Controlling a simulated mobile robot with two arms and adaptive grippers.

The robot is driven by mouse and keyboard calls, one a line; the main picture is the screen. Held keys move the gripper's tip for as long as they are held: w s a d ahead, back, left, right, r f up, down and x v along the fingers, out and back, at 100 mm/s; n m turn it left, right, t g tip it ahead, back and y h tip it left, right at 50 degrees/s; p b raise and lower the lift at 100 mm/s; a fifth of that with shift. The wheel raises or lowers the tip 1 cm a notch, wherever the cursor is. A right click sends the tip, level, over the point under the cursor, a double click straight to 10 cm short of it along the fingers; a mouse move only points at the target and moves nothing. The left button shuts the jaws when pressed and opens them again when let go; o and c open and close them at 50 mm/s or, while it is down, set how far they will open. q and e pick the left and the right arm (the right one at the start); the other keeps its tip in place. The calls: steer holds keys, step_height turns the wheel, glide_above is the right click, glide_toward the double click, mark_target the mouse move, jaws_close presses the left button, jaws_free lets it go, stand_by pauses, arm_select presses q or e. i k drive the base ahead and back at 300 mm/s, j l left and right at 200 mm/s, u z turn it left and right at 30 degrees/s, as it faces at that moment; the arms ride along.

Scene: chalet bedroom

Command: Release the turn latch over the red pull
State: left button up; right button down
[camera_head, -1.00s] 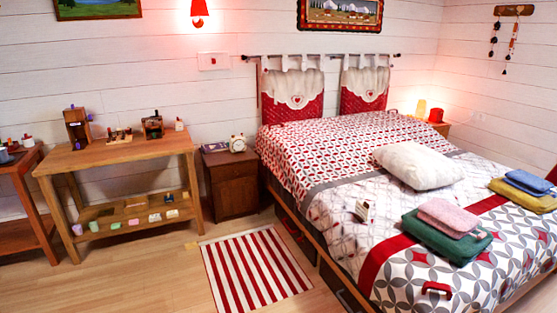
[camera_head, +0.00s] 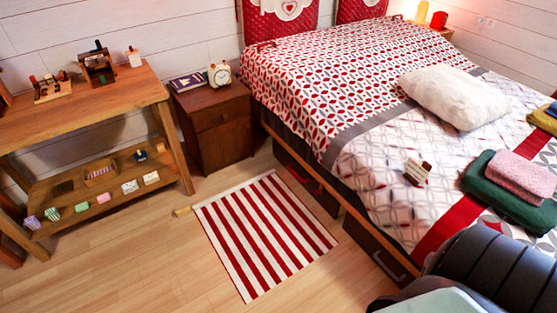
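Low drawers stand under the near side of the bed. The farther drawer (camera_head: 293,172) has a small red pull (camera_head: 318,189) on its dark front, partly hidden by the bed edge. The nearer drawer (camera_head: 368,247) has a pale pull (camera_head: 391,267). I cannot make out a turn latch above the red pull at this size. A dark ribbed part of my own arm shows at the lower right, over the bed's near corner. No gripper fingers are in view.
A red-striped rug (camera_head: 262,232) lies beside the bed, with free wooden floor to its left. A nightstand (camera_head: 213,132) and a wooden bench (camera_head: 150,92) with small items stand behind. A pillow (camera_head: 453,96), folded towels (camera_head: 520,175) and a small block (camera_head: 417,172) lie on the bed.

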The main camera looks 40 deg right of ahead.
mark_target(320, 190)
steer(key=i+j+z, duration=0.15)
steer(key=i+z, duration=0.25)
steer(key=i, duration=0.2)
steer(key=i+j+z, duration=0.4)
steer(key=i, duration=0.15)
steer(key=i+j+z, duration=0.85)
steer(key=i+j, duration=0.15)
steer(key=i+j+z, duration=0.4)
steer(key=j, duration=0.4)
steer(key=k+l, duration=0.05)
steer(key=k, duration=0.05)
